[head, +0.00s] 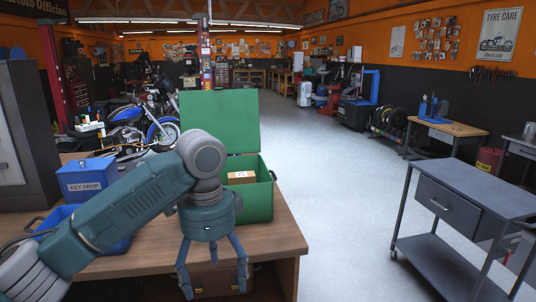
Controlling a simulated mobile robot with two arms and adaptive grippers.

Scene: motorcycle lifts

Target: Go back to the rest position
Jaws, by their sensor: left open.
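My left arm comes in from the left across the wooden desk. My left gripper (214,278) points down in front of the green box, its fingers spread wide with nothing between them. The green box (262,199) stands on the desk with its lid raised, and a small cardboard box (241,177) shows inside it. My right gripper is not in view.
A blue key drop box (88,176) and a blue tray (50,218), partly behind my arm, sit on the wooden desk (283,236). A grey wheeled cart (460,205) stands at right. Open floor (335,180) lies between desk and cart. Motorcycles (140,125) stand behind.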

